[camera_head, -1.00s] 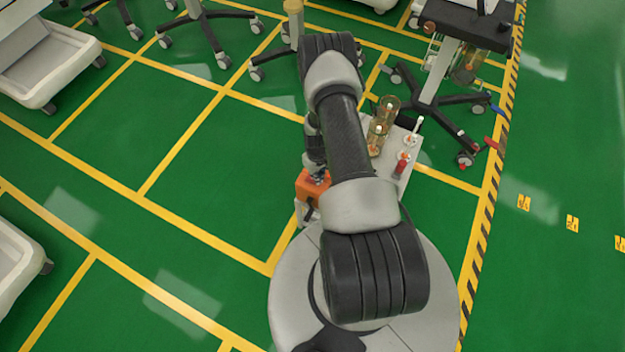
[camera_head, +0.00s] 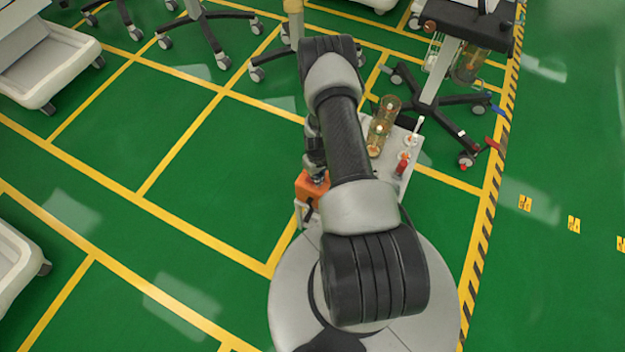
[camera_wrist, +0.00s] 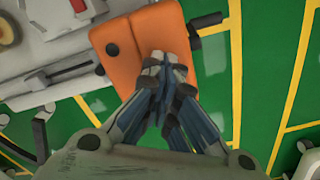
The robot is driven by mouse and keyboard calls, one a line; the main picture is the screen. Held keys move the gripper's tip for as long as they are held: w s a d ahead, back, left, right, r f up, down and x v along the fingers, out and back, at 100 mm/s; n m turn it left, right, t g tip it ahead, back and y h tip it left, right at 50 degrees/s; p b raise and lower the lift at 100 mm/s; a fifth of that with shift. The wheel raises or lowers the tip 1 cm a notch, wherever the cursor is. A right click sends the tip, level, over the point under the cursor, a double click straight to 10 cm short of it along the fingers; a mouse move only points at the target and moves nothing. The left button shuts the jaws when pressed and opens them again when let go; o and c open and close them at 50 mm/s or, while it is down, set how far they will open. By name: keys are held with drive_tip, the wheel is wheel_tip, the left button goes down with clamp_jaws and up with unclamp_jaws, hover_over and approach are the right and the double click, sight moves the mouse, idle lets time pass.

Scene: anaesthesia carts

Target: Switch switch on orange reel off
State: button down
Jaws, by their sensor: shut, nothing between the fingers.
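The orange reel (camera_head: 311,188) also shows in the head view, partly covered by my arm. My gripper (camera_wrist: 160,68) is shut and empty, with its fingertips over the orange body, at its middle in the picture. I cannot tell whether they touch it. The fingers hide part of the surface, and I cannot make out the switch.
A grey-white panel (camera_wrist: 60,45) lies beside the reel. Glass cylinders (camera_head: 383,128) and a red-topped item (camera_head: 402,163) stand on a light tray behind my arm. A wheeled stand (camera_head: 430,110) is at the upper right.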

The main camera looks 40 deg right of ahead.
drive_tip(key=shift+r+p, duration=2.2)
drive_tip(key=shift+r, duration=1.3)
